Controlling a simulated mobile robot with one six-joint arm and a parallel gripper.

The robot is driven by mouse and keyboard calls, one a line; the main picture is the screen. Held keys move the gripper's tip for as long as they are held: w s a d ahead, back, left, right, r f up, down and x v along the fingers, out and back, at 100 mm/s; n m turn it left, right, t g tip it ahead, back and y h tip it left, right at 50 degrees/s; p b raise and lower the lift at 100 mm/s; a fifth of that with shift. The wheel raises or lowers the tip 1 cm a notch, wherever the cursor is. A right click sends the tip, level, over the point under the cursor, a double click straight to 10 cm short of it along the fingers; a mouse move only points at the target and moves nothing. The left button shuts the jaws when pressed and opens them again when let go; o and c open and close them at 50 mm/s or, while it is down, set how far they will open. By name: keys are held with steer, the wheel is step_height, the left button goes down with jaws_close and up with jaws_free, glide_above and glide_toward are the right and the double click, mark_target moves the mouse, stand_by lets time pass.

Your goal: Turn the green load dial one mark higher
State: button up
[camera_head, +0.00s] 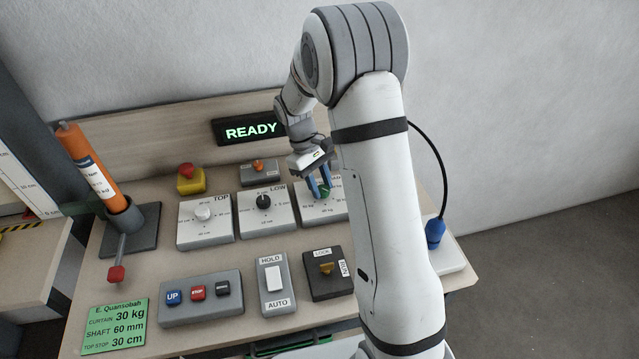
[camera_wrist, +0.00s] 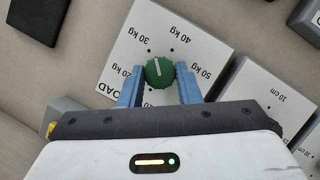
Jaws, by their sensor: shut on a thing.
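The green load dial (camera_wrist: 160,72) sits on a white plate (camera_wrist: 128,42) marked 20, 30, 40 and 50 kg. My gripper (camera_wrist: 160,88) is shut on it, one blue finger on each side. In the wrist view the dial's white pointer line aims up and slightly left, toward the side with the 30 and 40 kg marks; I cannot tell its exact mark. In the head view my gripper (camera_head: 319,189) reaches down onto the dial (camera_head: 325,193), and my arm hides part of this plate.
The TOP dial box (camera_head: 206,230) and LOW dial box (camera_head: 268,223) stand left of the load dial. The HOLD/AUTO switch (camera_head: 275,284) and LOCK/RUN switch (camera_head: 326,286) are in front. A display (camera_head: 249,131) reads READY. A green card (camera_head: 115,327) says curtain 30 kg.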

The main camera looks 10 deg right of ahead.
steer(key=m+y, duration=0.1)
steer(key=m, duration=0.3)
steer(key=shift+w+d+m+y, duration=0.1)
steer(key=shift+d+m+y, duration=0.05)
steer(key=shift+m+y, duration=0.2)
steer(key=shift+d+m+g+y, duration=0.15)
steer(key=shift+m+y, duration=0.25)
steer(key=shift+m, duration=0.5)
steer(key=shift+m+g+y, duration=0.15)
steer(key=shift+m+y, duration=0.2)
steer(key=shift+m, duration=0.5)
steer(key=o, duration=1)
steer(key=shift+c, duration=0.2)
steer(key=shift+r, duration=0.1)
steer(key=b+v, duration=0.1)
steer(key=v, duration=0.6)
steer(key=shift+w+r, duration=0.2)
steer(key=shift+r, duration=0.1)
